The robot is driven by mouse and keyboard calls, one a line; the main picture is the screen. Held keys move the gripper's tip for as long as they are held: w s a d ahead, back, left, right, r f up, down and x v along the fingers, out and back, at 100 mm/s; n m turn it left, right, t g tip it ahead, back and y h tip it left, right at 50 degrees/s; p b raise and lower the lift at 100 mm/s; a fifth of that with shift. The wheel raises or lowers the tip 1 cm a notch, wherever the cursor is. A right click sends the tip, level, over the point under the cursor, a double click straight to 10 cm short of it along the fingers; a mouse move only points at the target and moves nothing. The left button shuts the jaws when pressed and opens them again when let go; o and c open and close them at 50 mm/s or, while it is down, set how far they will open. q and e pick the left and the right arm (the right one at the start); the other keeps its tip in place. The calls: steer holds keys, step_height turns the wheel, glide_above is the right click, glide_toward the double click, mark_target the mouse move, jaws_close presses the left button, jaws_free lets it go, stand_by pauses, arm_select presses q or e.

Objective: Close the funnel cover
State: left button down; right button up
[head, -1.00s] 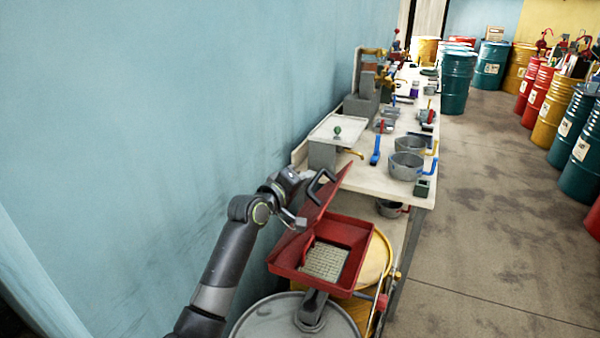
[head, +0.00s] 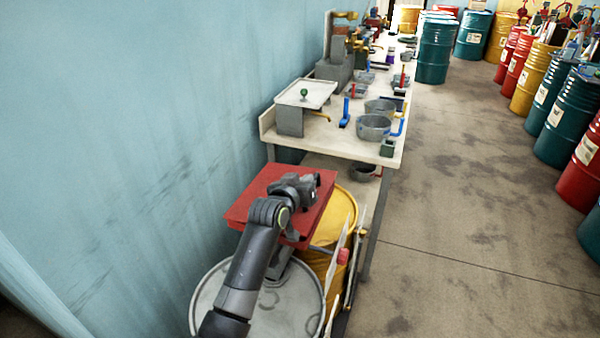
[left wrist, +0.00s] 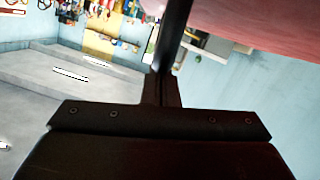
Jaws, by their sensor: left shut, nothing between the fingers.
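The red funnel cover (head: 258,182) lies down over the red funnel, and the funnel's opening is hidden. The cover looks about level. My left gripper (head: 314,184) is over the right part of the cover, with my wrist hiding its middle. In the left wrist view my gripper (left wrist: 172,50) is shut and empty, with a red surface (left wrist: 265,22) close beside it at the upper right. I cannot tell whether the fingers touch the cover. My right gripper is not in view.
The funnel stands over a grey drum (head: 212,300) beside a yellow drum (head: 338,225). A workbench (head: 345,142) with pots and tools is behind. A blue wall (head: 130,120) runs along the left.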

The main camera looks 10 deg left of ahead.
arm_select(q)
steer(key=shift+s+d+f+m, duration=0.1)
steer(key=shift+d+f+m, duration=0.2)
steer(key=shift+f, duration=0.45)
steer(key=shift+d+f+y, duration=0.1)
steer(key=shift+f+y, duration=0.2)
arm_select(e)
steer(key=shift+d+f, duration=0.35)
arm_select(q)
steer(key=shift+f, duration=0.1)
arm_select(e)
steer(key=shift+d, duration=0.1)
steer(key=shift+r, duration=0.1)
